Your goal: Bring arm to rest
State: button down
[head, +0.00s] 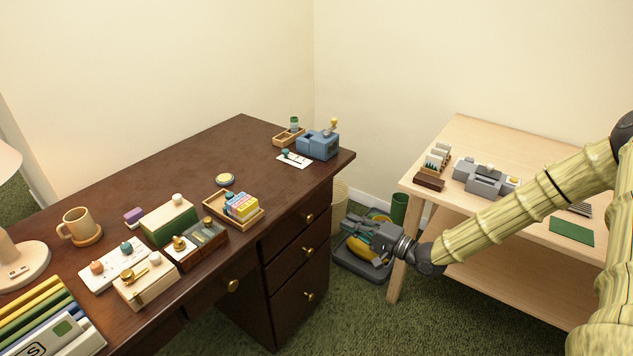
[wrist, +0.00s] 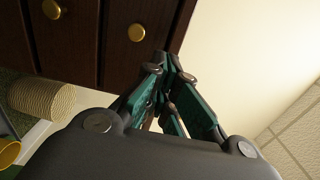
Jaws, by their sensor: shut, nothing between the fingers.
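My gripper (head: 352,224) is shut and empty, held in the gap between the dark desk (head: 120,182) and the light wooden table (head: 533,155). My arm reaches in from the right edge of the head view, in front of the light table. In the wrist view my gripper (wrist: 172,65) shows its green fingers drawn together, with nothing between them. The desk's dark drawer fronts (wrist: 118,75) with brass knobs are behind the fingers there. I cannot tell how far the fingertips are from the drawers.
A grey tray (head: 362,265) with a yellow item stands on the green carpet below my gripper. A woven basket (wrist: 48,97) is beside the desk. The desk top holds a mug (head: 77,225), a wooden tray (head: 212,200) and a blue device (head: 318,146). Grey devices (head: 487,178) stand on the light table.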

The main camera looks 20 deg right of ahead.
jog(key=s+a+f+n+g+h, duration=0.25)
jog(key=s+a+f+g, duration=0.2)
jog(key=s+f, duration=0.45)
jog(key=s+a+f+n+g+h, duration=0.25)
jog(key=s+a+f, duration=0.35)
jog(key=f, duration=0.6)
jog(key=s+f+n+g+h, duration=0.1)
jog(key=s+f+g+h, duration=0.2)
jog(key=s, duration=0.7)
jog(key=s+d+f+n+g+h, duration=0.2)
jog(key=s, duration=0.5)
jog(key=s+d+f+n+g+h, duration=0.1)
jog(key=s+d+f+n+g, duration=0.15)
jog(key=s, duration=0.55)
notch_tip(320, 180, up, 15)
jog(key=p, duration=1.4)
jog(key=shift+d+r+m+p, duration=0.2)
jog(key=shift+d+m+p, duration=0.05)
jog(key=shift+m+p, duration=0.1)
jog(key=shift+t, duration=0.25)
